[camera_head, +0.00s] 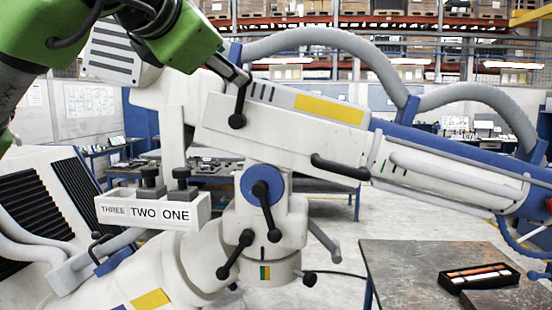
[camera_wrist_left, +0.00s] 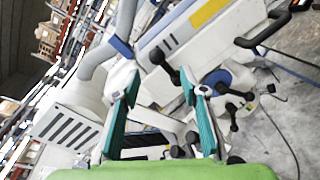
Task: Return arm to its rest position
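The white microscope arm (camera_head: 270,125) slopes down from upper left to right in the head view, with a yellow label and a blue pivot joint (camera_head: 262,197). It also shows in the left wrist view (camera_wrist_left: 185,35). A black lever (camera_head: 237,120) hangs from its upper left part, and a black handle (camera_head: 338,167) sits on its side. My left gripper (camera_head: 235,76) reaches in from upper left, near the top of that lever. Contact cannot be told. My right gripper is not in view.
A white block marked THREE TWO ONE (camera_head: 153,212) sits below the arm. Thick grey hoses (camera_head: 330,40) arch above it. A table (camera_head: 395,265) with a black tray (camera_head: 451,281) stands at lower right. Black levers (camera_head: 235,255) stick out below the pivot.

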